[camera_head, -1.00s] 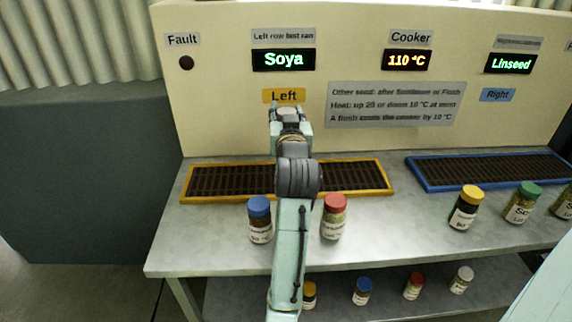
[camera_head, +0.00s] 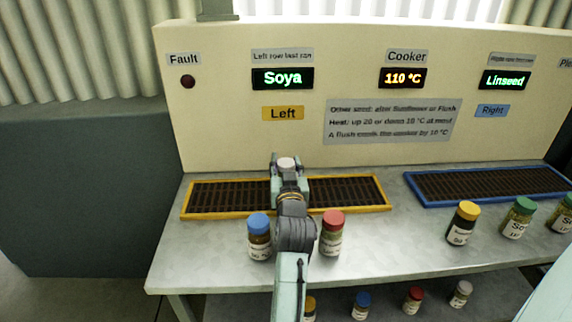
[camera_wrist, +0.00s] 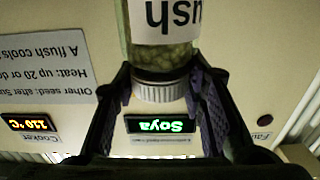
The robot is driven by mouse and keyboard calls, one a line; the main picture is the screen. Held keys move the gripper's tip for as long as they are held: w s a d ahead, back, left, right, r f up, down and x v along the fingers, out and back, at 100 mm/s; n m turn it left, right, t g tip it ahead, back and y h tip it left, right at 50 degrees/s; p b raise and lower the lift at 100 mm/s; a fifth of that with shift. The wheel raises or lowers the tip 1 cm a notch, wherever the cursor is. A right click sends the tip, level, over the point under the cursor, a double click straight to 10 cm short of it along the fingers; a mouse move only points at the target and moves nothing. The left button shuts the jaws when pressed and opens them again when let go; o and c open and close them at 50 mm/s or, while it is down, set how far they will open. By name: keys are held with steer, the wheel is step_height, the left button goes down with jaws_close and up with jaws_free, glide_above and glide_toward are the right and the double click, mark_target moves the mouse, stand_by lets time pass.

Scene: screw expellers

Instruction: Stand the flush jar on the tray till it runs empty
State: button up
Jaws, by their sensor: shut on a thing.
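My gripper (camera_head: 287,166) is shut on the flush jar (camera_wrist: 161,55), held by its white lid end. In the wrist view the jar shows upside down, with pale round contents and a white label whose visible letters read "ush". In the head view only its whitish lid (camera_head: 287,162) shows between the fingers. The jar is over the yellow-framed left tray (camera_head: 225,212), near its middle. My arm hides part of the tray and the jar's base, so I cannot tell whether the jar touches the tray.
A blue-lidded jar (camera_head: 259,238) and a red-lidded jar (camera_head: 332,234) stand close on either side of my arm. The blue-framed right tray (camera_head: 450,203) is at the right, with several jars before it. The panel displays (camera_head: 283,79) read Soya, 110 °C and Linseed. The fault lamp (camera_head: 187,82) looks dark.

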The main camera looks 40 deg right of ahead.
steer(key=shift+f, duration=0.15)
steer(key=o, duration=1.4)
steer(key=shift+r, duration=0.35)
steer(key=shift+b+v, duration=1.5)
steer(key=shift+v, duration=4.55)
steer(key=shift+f, duration=0.2)
